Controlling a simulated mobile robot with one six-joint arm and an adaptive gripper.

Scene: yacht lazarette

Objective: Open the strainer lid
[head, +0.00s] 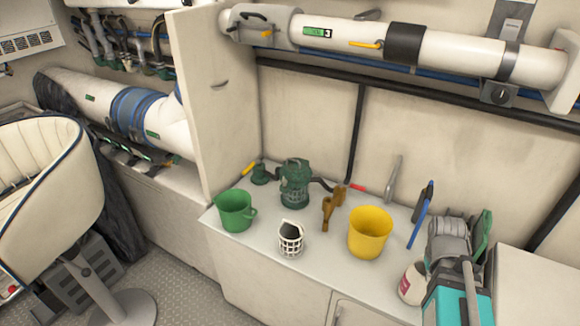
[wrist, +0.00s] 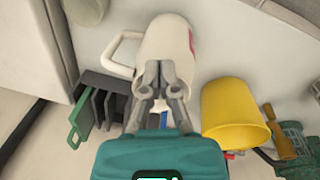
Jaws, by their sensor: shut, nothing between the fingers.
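The strainer (head: 295,185) is a dark green vessel with a cage-like lower body. It stands upright on the white counter in the head view, with dark pipes at its sides. Its top looks closed, but lid details are too small to tell. Part of a green cage-like body, likely the strainer, shows at the right edge of the wrist view (wrist: 294,136). My gripper (wrist: 160,72) is shut and empty in the wrist view, over a white jug with a handle (wrist: 165,40), well apart from the strainer. My teal arm is at lower right in the head view.
A green bucket (head: 236,210), a white basket (head: 291,240), a bronze fitting (head: 330,210) and a yellow bucket (head: 369,233) stand around the strainer. A dark slotted rack (wrist: 108,96) is beside the jug. A large white pipe (head: 450,55) runs overhead.

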